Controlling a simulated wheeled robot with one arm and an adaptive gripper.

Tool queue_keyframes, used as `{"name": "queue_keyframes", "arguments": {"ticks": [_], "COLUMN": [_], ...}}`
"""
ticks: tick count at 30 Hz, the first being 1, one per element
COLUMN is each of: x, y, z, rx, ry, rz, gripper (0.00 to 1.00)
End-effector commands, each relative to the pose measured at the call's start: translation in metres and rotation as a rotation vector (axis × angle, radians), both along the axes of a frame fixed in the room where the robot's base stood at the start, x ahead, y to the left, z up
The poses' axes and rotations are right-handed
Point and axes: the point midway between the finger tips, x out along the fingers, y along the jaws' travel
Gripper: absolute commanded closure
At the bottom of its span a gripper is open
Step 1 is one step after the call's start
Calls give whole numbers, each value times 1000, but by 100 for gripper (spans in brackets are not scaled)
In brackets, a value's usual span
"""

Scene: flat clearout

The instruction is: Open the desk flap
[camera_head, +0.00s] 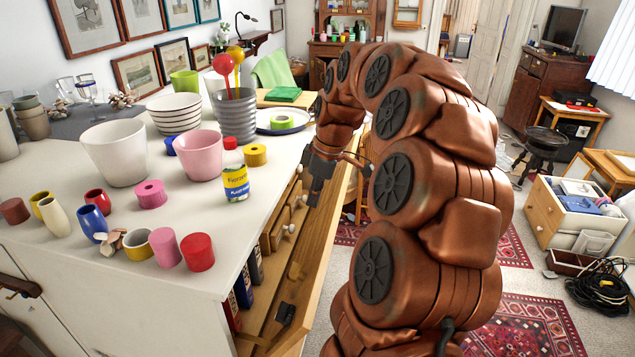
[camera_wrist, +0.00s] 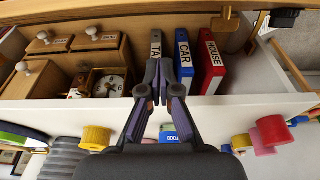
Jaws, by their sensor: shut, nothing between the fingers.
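The wooden desk flap (camera_head: 322,268) stands tilted out from the right side of the white-topped desk, with an open gap behind it. How far it is lowered is hard to tell. My gripper (camera_head: 314,198) points down at the gap, between the desk top's edge and the flap, at its far part. In the wrist view my gripper (camera_wrist: 164,68) is shut and empty, in front of the open compartment. Whether it touches the flap cannot be told. A dark fitting (camera_head: 285,314) shows at the near end of the flap; it also shows in the wrist view (camera_wrist: 285,18).
Inside the compartment are small knobbed drawers (camera_wrist: 104,60), a clock (camera_wrist: 109,84) and red (camera_wrist: 211,62) and blue (camera_wrist: 185,62) binders. Rugged floor (camera_head: 535,325) lies right of my arm.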

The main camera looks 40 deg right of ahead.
Motion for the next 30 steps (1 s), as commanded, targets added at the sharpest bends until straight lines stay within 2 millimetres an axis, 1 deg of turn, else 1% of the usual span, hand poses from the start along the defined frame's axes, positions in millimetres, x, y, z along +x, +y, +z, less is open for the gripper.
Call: {"name": "queue_keyframes", "arguments": {"ticks": [8, 9, 13, 18, 22, 30], "x": [4, 2, -10, -20, -23, -24], "y": [5, 3, -6, -13, -15, -16], "z": [-34, -37, -42, -50, -53, -54], "rx": [4, 4, 4, 3, 3, 1], "ry": [7, 5, 4, 3, 3, 2], "rz": [-1, -4, -5, -3, -3, -1], "gripper": [100, 100, 100, 100, 100, 100]}}
